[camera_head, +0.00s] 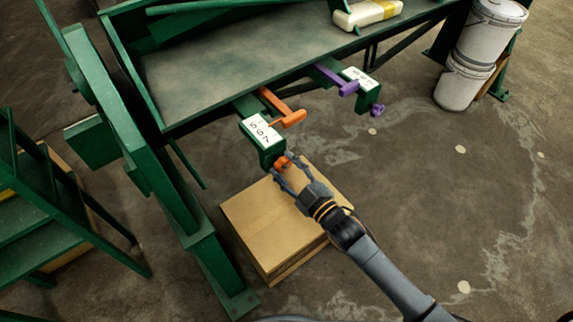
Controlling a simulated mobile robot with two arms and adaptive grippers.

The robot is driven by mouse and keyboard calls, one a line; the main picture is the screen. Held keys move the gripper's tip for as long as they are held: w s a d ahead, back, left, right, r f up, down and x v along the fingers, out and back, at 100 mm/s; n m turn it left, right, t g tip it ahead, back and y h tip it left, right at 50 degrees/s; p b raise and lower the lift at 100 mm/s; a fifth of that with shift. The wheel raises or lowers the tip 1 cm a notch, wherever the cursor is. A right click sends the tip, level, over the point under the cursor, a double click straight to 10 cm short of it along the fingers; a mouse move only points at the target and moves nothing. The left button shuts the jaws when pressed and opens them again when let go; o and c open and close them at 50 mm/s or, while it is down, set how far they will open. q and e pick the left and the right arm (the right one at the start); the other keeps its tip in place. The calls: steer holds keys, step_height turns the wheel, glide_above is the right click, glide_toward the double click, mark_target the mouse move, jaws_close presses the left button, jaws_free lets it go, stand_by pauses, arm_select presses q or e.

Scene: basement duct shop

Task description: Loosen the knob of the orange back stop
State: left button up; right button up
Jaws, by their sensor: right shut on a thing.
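The orange back stop (270,99) is mounted at the front edge of the green machine bed, with an orange handle reaching out past a white numbered plate (261,130). Its orange knob (282,162) sits low on the front of the green bracket. My right gripper (283,168) comes up from the lower right and is shut on the knob, its fingers on either side. The fingers partly cover the knob. My left gripper is not in view.
A purple stop (347,87) with its own purple knob (377,109) and plate is to the right. A cardboard box (250,217) stands on the floor below my right gripper. White buckets (462,82) stand at upper right. The floor at right is clear.

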steer(key=n, duration=0.3)
steer(key=shift+f+n, duration=0.1)
steer(key=shift+n, duration=0.3)
steer(key=n, duration=0.3)
steer(key=shift+s+a+f+n, duration=0.1)
steer(key=shift+n, duration=0.2)
steer(key=n+b, duration=0.1)
steer(key=n, duration=0.2)
steer(key=shift+f+n, duration=0.15)
steer(key=shift+n, duration=0.15)
steer(key=shift+n+b, duration=0.7)
steer(key=shift+n, duration=1.4)
steer(key=o, duration=1.1)
steer(key=v, duration=1.2)
